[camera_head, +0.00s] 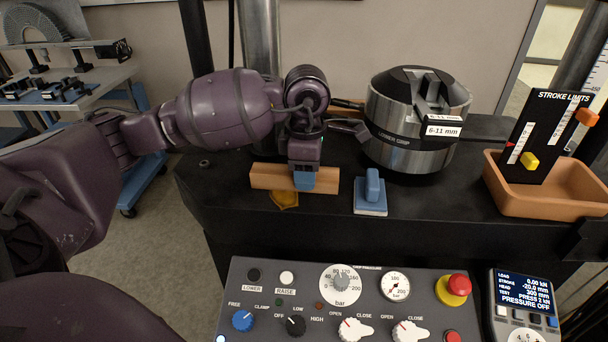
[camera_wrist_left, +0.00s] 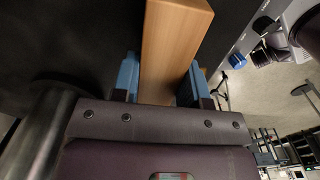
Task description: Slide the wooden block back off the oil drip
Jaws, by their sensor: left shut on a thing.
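The wooden block (camera_head: 265,177) lies on the black machine table, long side running left to right in the head view. My left gripper (camera_head: 304,181) is above it with its blue fingertips down around the block. In the left wrist view the block (camera_wrist_left: 172,40) sits between the two blue fingers (camera_wrist_left: 160,82). An amber oil drip (camera_head: 285,200) shows at the front edge of the table, just in front of the block; its rear part may be hidden by the block. My right gripper is not in view.
A blue-handled pad (camera_head: 371,195) stands to the right of the block. Behind it is the steel lower grip (camera_head: 415,125). A terracotta tray (camera_head: 545,200) with a stroke limits plate is at right. The control panel (camera_head: 340,300) fills the front.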

